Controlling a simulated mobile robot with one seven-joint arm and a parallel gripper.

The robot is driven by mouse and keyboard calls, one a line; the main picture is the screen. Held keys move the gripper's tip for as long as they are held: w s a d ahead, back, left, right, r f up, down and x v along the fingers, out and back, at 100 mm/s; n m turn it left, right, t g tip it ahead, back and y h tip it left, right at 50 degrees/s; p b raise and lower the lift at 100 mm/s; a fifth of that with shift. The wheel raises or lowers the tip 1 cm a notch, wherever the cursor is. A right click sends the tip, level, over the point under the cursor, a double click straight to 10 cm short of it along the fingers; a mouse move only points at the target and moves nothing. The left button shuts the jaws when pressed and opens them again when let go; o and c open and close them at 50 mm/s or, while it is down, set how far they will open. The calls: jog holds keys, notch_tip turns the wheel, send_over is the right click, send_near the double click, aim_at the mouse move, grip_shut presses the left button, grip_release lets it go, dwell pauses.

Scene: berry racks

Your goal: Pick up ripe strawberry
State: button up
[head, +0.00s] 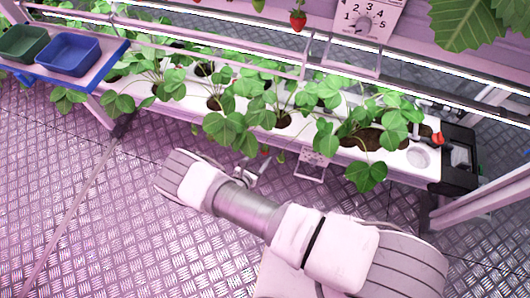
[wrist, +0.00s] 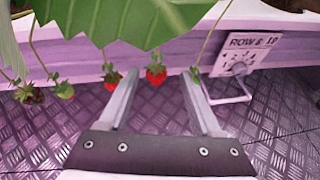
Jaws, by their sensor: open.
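In the wrist view a red strawberry (wrist: 156,75) hangs on its stem and shows between the two fingertips of my gripper (wrist: 163,84). The fingers are apart and nothing is gripped. A second red strawberry (wrist: 112,78) hangs just left of the left finger, partly behind its tip. A small green berry (wrist: 195,75) hangs by the right fingertip. In the head view my gripper (head: 259,169) is below the front edge of the lower plant row, and leaves hide most of the berries there. Another red strawberry (head: 298,20) hangs from the upper rack, away from my gripper.
A row sign (wrist: 245,57) with a wire frame is at the right. A blue tray (head: 68,53) and a green tray (head: 22,43) stand at upper left.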

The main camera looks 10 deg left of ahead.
aim_at(265, 149)
jog(key=shift+b+x, duration=1.3)
jog(key=shift+x, duration=1.85)
jog(key=shift+a+f, duration=0.1)
jog(key=shift+a, duration=0.1)
jog(key=c, duration=0.8)
